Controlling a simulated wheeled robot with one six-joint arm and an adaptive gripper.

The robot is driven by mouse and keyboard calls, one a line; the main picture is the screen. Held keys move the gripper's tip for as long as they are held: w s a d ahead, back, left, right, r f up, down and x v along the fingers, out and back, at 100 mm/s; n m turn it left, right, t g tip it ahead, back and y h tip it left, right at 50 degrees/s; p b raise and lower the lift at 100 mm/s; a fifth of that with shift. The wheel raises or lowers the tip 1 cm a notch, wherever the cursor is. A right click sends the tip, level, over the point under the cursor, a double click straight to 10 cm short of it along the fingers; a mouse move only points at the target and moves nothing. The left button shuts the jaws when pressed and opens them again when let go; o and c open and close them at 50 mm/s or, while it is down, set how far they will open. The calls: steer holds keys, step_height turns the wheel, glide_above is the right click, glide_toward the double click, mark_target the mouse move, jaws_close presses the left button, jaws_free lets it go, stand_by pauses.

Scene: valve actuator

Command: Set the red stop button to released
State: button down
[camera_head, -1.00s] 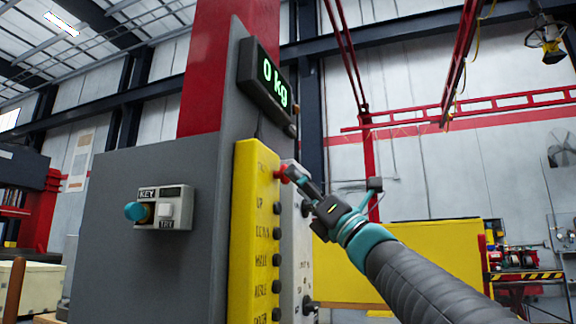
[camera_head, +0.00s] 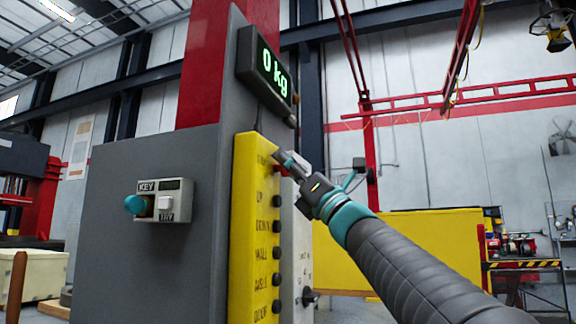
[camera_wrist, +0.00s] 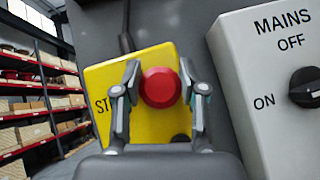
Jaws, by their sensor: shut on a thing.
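The red stop button (camera_wrist: 160,88) is a round mushroom head at the top of the yellow pendant box (camera_wrist: 103,75). In the wrist view my gripper (camera_wrist: 159,84) has one finger on each side of the button, shut on it. In the head view my gripper (camera_head: 284,158) reaches the top right edge of the yellow box (camera_head: 253,215) and covers most of the button; only a little red shows. Whether the button is pressed in or out cannot be told.
A white box with a black MAINS knob (camera_wrist: 305,88), marked ON and OFF, stands close right of the gripper. A display (camera_head: 267,70) reading 0 kg hangs above. Several black buttons run down the yellow box.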

steer(key=shift+s+d+f+b, duration=0.1)
steer(key=shift+d+b, duration=0.25)
steer(key=shift+b, duration=0.3)
steer(key=c, duration=0.6)
jaws_free()
steer(key=shift+d, duration=0.25)
steer(key=shift+c, duration=0.2)
steer(key=shift+s+a, duration=0.1)
